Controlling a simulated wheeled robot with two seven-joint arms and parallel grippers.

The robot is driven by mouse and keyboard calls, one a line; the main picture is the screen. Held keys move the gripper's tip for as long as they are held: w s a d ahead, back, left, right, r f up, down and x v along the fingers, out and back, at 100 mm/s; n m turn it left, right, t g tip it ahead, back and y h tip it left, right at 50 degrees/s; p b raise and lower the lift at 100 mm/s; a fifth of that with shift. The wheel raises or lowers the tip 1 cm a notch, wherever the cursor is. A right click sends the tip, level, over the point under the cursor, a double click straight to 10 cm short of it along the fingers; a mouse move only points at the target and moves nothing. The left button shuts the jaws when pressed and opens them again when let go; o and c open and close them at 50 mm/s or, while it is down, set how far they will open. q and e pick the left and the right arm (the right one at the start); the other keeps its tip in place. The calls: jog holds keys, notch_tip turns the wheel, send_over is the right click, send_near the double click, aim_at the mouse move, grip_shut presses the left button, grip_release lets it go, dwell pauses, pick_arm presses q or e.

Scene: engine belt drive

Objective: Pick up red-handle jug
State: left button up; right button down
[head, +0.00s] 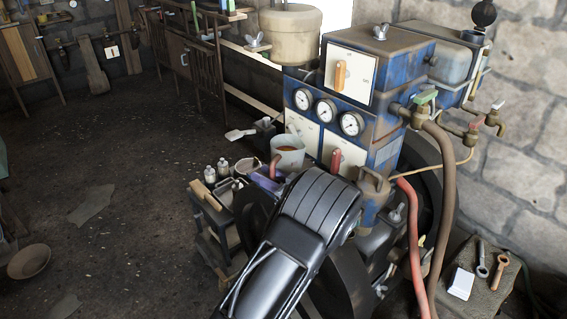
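A pale jug (288,152) with an orange-brown inside stands upright left of the blue engine box. A curved red handle (276,167) shows at its front left, and its lower part is hidden. My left gripper (316,207) shows as a black ribbed body in the lower middle, in front of and to the right of the jug in the picture. Its fingertips are not visible, so I cannot tell whether it is open or whether it touches anything. My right gripper is out of view.
The blue engine box (350,75) with gauges stands behind. A brown can (373,187) is right of my arm, near red and brown hoses (440,200). Small bottles (222,168) stand left of the jug. Open floor (120,150) lies left.

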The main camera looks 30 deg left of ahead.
pick_arm(q)
jog(key=shift+a, duration=0.2)
dwell(0.5)
grip_shut()
dwell(1.2)
